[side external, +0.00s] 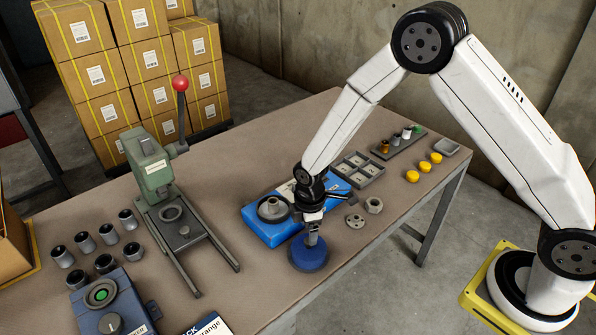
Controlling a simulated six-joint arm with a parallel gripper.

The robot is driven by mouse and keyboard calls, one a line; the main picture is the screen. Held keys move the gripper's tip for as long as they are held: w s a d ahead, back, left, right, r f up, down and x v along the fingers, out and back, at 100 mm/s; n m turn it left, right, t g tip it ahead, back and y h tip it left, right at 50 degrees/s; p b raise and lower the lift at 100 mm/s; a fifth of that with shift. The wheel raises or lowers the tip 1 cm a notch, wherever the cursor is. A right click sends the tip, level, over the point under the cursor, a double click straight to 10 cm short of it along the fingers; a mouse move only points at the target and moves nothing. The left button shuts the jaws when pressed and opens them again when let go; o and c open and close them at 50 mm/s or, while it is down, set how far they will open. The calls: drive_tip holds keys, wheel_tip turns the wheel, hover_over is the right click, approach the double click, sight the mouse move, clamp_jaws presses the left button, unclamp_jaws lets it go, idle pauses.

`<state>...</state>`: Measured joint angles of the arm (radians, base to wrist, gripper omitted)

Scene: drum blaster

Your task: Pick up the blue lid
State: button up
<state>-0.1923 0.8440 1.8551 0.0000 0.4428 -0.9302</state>
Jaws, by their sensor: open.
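The blue lid (307,258) is a round, dark blue disc lying near the front edge of the brown work table. My gripper (312,238) points down directly over the lid, with its fingertips at or just above the lid's top centre. The gripper is open. I cannot tell from this view whether the fingers touch the lid or stand around some part of it, as they hide the middle of its top.
A bright blue fixture (270,236) with a grey round part sits just behind my gripper. A green lever press (160,190) stands to the left. A compartment tray (357,168), a grey nut (374,205) and yellow caps (424,167) lie to the right.

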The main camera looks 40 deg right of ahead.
sight(309, 248)
drive_tip(key=shift+f, duration=0.1)
drive_tip(key=shift+s+d+f, duration=0.1)
drive_tip(key=shift+d+f, duration=0.05)
drive_tip(key=shift+f, duration=2.35)
clamp_jaws()
